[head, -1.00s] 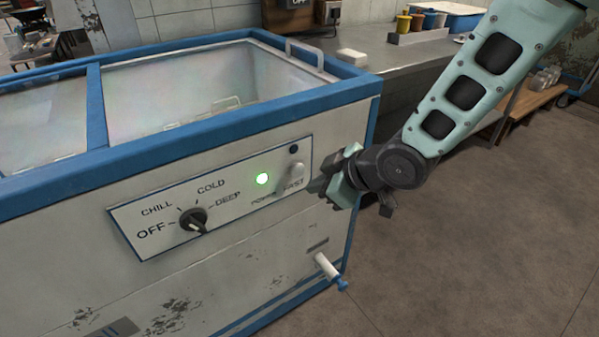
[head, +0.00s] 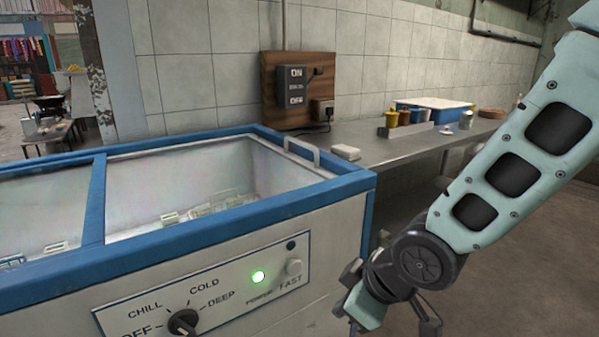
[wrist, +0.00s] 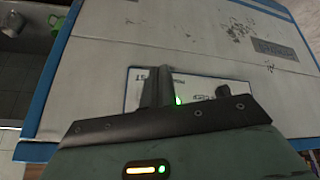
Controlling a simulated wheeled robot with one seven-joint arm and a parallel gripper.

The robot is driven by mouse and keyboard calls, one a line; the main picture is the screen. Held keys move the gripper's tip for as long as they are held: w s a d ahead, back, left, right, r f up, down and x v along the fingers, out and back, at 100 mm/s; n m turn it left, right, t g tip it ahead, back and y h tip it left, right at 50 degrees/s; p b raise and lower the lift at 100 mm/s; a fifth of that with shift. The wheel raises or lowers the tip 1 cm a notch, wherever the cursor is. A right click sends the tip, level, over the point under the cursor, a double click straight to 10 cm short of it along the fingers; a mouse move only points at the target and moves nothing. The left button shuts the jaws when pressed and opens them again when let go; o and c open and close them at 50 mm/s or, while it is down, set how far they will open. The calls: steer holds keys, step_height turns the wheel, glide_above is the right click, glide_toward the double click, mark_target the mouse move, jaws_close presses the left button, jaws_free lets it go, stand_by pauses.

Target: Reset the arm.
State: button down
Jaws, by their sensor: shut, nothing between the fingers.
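My arm comes in from the right in the head view, and my gripper (head: 346,292) hangs to the right of the freezer's control panel (head: 215,287). It is apart from the FAST switch (head: 294,267). In the wrist view, my gripper's fingers (wrist: 158,84) are together with nothing between them, in front of the panel (wrist: 200,84). The panel has a black dial (head: 183,321) and a lit green light (head: 258,276). The dial's lower part is cut off by the picture's edge, and its setting is hard to read.
Floor (head: 510,265) is clear at the right.

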steer(key=s+d+r+m+g+h+p, duration=0.1)
steer(key=s+d+r+m+g+h, duration=0.15)
steer(key=s, duration=0.55)
steer(key=s+d+r+m+g+h+p, duration=0.15)
steer(key=s+d+r, duration=0.25)
steer(key=s, duration=0.5)
step_height(320, 180, up, 15)
steer(key=p, duration=1.4)
steer(key=shift+w, duration=0.25)
steer(key=shift+d, duration=0.1)
